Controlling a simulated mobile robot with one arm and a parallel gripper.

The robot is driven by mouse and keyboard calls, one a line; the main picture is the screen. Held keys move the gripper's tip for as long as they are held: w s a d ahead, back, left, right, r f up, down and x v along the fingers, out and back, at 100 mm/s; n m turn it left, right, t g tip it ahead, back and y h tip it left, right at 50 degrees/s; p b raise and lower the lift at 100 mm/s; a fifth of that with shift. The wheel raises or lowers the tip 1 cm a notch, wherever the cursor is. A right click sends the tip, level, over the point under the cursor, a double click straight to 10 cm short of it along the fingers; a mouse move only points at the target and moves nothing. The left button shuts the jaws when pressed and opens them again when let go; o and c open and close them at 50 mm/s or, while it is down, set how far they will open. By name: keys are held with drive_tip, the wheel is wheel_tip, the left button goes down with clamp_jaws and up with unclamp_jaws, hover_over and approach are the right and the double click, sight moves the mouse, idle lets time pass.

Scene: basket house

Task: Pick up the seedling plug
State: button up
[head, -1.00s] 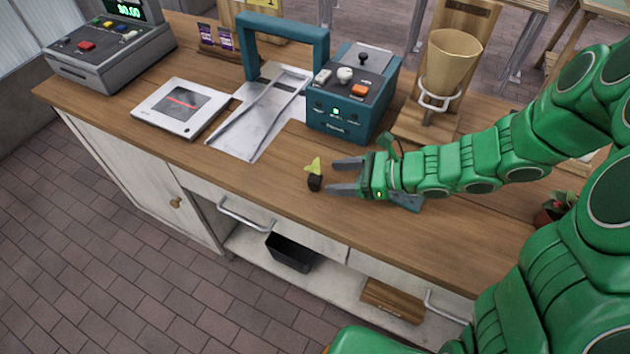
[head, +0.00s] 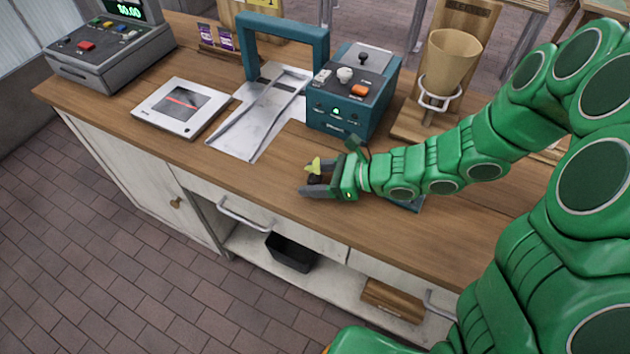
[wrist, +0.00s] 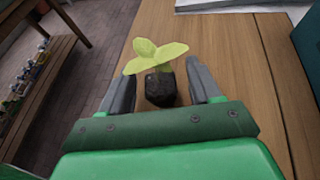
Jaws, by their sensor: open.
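The seedling plug is a small dark soil block with yellow-green leaves. It stands upright on the wooden counter (head: 265,187), near its front edge. In the wrist view the plug (wrist: 160,86) sits between my two grey fingers, with a visible gap on each side. My gripper (wrist: 162,92) is open around it. In the head view my gripper (head: 312,182) reaches in from the right, and its fingers partly hide the plug's soil; the leaves (head: 313,165) show above them.
A teal control box (head: 345,112) stands behind my gripper, and a metal plate with a teal arch (head: 285,28) is to its left. A white-framed scanner (head: 178,107) and a cash register (head: 110,50) are farther left. A paper cone (head: 450,60) sits in a holder behind my arm.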

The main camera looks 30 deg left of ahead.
sight(316, 178)
drive_tip(key=shift+c, duration=0.4)
drive_tip(key=c, duration=1)
drive_tip(key=shift+o, duration=0.2)
drive_tip(key=shift+r, duration=0.15)
drive_tip(key=shift+r, duration=4.8)
drive_tip(key=shift+w+d+r, duration=0.1)
